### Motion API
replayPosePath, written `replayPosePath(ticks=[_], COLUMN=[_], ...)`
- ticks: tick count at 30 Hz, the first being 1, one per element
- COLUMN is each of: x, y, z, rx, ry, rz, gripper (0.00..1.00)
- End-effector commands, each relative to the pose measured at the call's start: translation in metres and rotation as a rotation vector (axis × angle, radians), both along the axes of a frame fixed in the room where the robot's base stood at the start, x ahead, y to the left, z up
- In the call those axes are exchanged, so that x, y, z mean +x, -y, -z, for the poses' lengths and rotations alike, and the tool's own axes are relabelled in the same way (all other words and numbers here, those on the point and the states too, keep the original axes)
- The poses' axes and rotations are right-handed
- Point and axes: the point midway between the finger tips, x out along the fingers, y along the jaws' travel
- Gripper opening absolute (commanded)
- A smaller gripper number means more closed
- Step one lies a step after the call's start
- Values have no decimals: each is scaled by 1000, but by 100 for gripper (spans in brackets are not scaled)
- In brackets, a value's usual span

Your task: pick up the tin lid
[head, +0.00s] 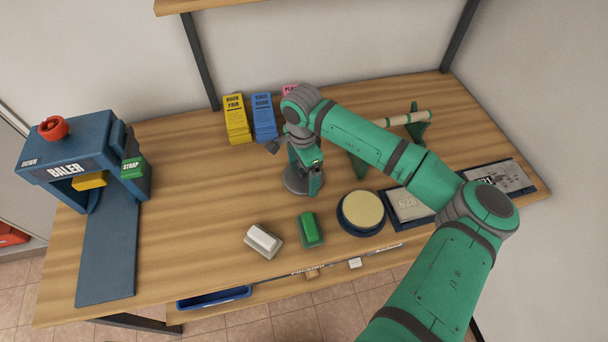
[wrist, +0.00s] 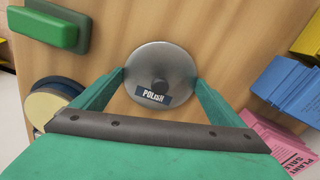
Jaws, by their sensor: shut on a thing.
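The tin lid (wrist: 160,60) is a round grey metal disc with a dark knob in its middle and a "POLISH" label. In the head view it (head: 292,183) shows on the wooden table, partly hidden by my gripper (head: 306,176). In the wrist view the green fingers of my gripper (wrist: 160,80) press against the disc's left and right edges, so it is shut on the lid. The lid looks level. Whether it is clear of the surface beneath, I cannot tell.
Yellow (head: 236,119) and blue (head: 264,118) leaflet stacks stand behind. A green block (head: 310,230), a white block (head: 263,241) and a round cream-topped pad (head: 362,211) lie in front. A blue baler (head: 85,170) stands left. The table between baler and gripper is clear.

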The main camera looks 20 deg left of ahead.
Motion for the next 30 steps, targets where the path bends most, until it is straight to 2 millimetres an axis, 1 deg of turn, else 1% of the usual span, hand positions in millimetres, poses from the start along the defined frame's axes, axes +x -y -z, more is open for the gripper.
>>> replayPosePath(ticks=[5, 8, 11, 14, 22, 27, 30], x=[0, 0, 1, 1, -41, -75, -90], y=[0, 0, 0, 0, 29, 52, 62], z=[-2, -7, -16, -34, -92, -109, -117], rx=[-1, 0, -1, -2, -2, -1, -1], ry=[1, 1, 3, 5, 5, 1, 2], rz=[0, 0, 0, -1, -1, 0, 0], gripper=[71, 71, 71, 71, 71, 71, 71])
